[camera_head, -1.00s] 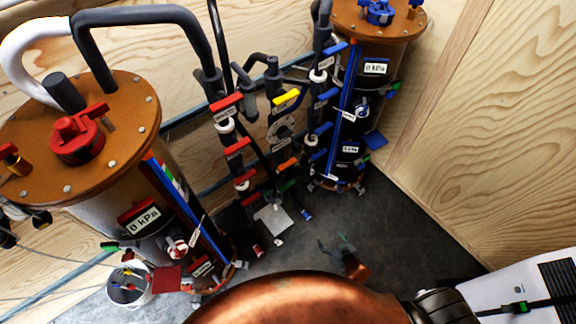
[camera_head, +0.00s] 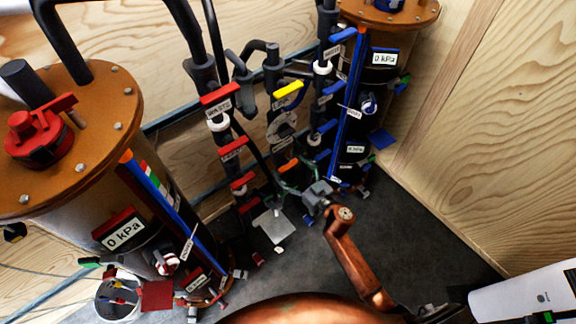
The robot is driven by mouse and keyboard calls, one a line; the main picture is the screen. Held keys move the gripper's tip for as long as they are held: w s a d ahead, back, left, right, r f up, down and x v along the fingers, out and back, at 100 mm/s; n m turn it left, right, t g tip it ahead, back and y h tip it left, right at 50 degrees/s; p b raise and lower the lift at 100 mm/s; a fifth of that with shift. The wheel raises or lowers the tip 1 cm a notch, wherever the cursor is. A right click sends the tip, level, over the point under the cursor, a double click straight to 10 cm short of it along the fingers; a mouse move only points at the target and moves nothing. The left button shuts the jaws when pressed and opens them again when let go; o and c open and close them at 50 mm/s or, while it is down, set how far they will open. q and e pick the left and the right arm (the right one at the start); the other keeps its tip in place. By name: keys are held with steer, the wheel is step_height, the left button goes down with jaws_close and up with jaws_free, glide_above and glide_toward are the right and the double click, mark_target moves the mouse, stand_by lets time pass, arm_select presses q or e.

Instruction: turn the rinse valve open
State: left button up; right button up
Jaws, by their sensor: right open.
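I cannot read a rinse label on any valve. In the middle pipe column there is a yellow valve handle (camera_head: 287,93) above an orange valve handle (camera_head: 287,166). Red valve handles (camera_head: 232,148) stand in a column to their left, the top one labelled as waste. My right gripper (camera_head: 294,184) is at the lower end of the middle column, just below the orange handle. It is open; its thin greenish fingers reach toward the pipes. Whether they touch a handle is unclear, and a low green handle is largely hidden there. My left gripper is out of view.
A left tank (camera_head: 95,115) with a red knob and a right tank (camera_head: 385,12) with blue valve handles flank the pipes. A white bucket (camera_head: 118,300) stands at lower left. Dark floor (camera_head: 410,240) is clear at right, beside the wooden wall.

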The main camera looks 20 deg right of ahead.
steer(key=shift+w+a, duration=0.2)
steer(key=shift+w, duration=0.4)
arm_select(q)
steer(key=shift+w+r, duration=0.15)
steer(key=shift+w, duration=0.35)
arm_select(e)
steer(key=shift+c, duration=0.7)
steer(key=c, duration=1)
